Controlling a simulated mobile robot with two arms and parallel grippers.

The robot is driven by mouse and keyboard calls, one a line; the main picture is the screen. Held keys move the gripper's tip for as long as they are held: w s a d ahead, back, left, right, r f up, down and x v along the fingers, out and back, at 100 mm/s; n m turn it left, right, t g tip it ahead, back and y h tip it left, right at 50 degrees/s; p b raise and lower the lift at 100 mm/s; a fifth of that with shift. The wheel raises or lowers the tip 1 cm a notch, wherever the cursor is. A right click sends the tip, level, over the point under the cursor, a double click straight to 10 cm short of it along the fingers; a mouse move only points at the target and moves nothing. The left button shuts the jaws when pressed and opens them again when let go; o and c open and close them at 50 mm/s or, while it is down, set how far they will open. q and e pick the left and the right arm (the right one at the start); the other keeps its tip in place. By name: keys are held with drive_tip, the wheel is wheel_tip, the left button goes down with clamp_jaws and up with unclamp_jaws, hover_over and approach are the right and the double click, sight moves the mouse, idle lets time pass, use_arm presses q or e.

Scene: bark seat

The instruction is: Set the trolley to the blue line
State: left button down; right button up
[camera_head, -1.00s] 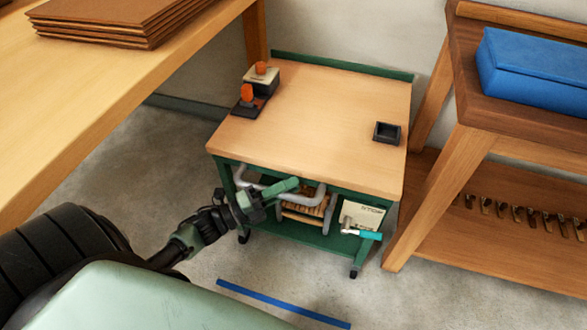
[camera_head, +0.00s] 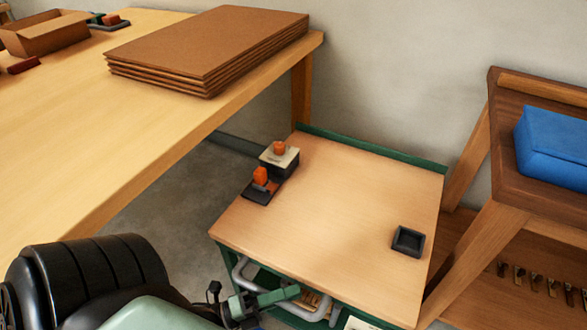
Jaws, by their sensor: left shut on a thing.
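The trolley (camera_head: 340,210) has a pale wooden top and a green frame, and stands between the long table and the dark wooden bench. A grey bar handle (camera_head: 243,274) runs along its front. My left gripper (camera_head: 284,294) is at this handle, low in the view, and is shut on it. The trolley's lower part is mostly cut off by the bottom edge. The blue line on the floor is out of view now. My right gripper is not in view.
On the trolley top are orange-handled tools (camera_head: 279,158) and a small black tray (camera_head: 408,241). The long table (camera_head: 150,165) at left carries stacked brown boards (camera_head: 205,45) and an open box (camera_head: 45,35). The bench (camera_head: 498,215) with a blue case (camera_head: 555,145) stands close at right.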

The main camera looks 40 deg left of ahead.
use_arm(q)
drive_tip(key=shift+s, duration=0.1)
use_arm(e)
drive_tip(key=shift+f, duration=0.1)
use_arm(q)
drive_tip(key=c, duration=1.3)
unclamp_jaws()
drive_tip(key=v, duration=0.7)
drive_tip(key=shift+s+a, duration=0.15)
drive_tip(key=shift+s, duration=0.15)
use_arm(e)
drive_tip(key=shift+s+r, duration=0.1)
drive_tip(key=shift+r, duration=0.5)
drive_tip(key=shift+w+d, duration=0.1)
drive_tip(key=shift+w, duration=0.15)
